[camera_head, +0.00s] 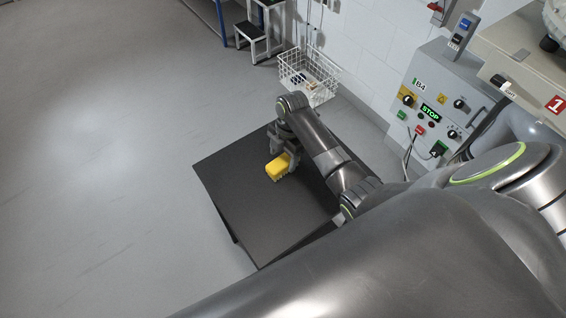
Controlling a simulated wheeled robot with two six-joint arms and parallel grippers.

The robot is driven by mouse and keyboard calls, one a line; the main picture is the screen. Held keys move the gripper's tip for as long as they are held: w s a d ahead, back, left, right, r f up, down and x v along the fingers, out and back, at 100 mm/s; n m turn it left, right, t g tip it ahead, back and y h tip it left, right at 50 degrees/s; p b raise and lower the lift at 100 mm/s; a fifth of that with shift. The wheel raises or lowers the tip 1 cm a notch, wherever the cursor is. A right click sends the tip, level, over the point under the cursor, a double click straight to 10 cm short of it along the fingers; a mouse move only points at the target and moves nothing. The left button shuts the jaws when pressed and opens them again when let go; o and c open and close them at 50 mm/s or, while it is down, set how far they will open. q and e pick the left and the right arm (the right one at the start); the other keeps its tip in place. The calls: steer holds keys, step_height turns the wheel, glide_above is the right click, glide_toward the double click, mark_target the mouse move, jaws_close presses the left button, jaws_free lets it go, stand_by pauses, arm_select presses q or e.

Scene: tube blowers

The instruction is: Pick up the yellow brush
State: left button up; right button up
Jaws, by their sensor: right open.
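The yellow brush (278,167) lies on the dark tabletop (240,200), towards its far side. My right gripper (284,151) is open and right above the far end of the brush, pointing down at it. Its fingers partly overlap the brush's far end in the picture, and I cannot tell whether they touch it. My right arm covers the right part of the tabletop. My left gripper is not in view.
A white wire basket (308,80) stands beyond the table by the wall. A grey control box (432,100) with buttons is on the wall at the right. A small step stool (252,36) stands at the back. The floor to the left is clear.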

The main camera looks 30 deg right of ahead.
mark_target(284, 160)
steer(key=shift+s+a+f, duration=0.1)
steer(key=shift+f, duration=1.65)
steer(key=c, duration=1.1)
steer(key=shift+r+b, duration=0.45)
steer(key=shift+r, duration=4.65)
